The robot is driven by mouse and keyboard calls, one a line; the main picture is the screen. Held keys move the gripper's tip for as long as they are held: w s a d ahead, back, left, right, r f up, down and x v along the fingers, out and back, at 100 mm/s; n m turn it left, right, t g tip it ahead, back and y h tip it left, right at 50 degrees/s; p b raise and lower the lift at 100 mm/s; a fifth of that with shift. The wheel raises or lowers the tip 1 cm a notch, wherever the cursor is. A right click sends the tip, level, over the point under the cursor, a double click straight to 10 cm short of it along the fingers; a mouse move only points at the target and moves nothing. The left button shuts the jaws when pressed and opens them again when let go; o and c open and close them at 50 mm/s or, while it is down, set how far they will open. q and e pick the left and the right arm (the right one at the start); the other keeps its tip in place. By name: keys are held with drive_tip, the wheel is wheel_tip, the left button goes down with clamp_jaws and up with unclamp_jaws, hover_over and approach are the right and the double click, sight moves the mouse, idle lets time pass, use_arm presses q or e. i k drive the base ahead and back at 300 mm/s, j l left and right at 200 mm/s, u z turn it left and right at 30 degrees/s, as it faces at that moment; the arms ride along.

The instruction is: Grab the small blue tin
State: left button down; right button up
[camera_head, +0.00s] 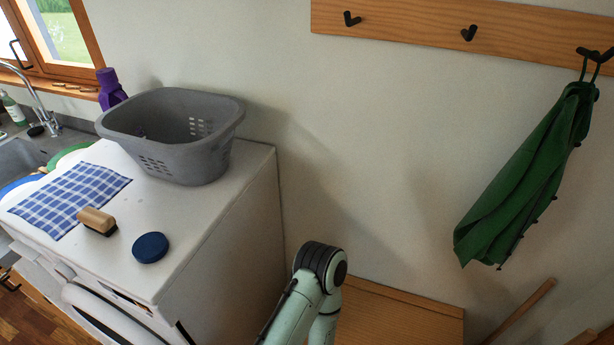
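The small blue tin (151,247) is round and flat with a dark blue top. It lies on the white top of the washing machine (205,225), near the front right edge. Nothing covers it. One of my arms shows at the bottom centre, to the right of the machine, bent at a dark joint. Its gripper is out of the picture, and no other gripper shows.
A wooden-backed brush (97,221) lies just left of the tin, by a blue checked cloth (70,199). A grey laundry basket (178,135) stands behind, with a purple bottle (110,88) beyond it. A wooden bench (400,312) stands right of the machine.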

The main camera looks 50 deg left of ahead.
sight(148, 248)
drive_tip(key=u, duration=0.95)
drive_tip(key=l+u, duration=0.1)
drive_tip(key=u, duration=0.35)
drive_tip(key=k+u, duration=0.1)
drive_tip(key=u, duration=1.3)
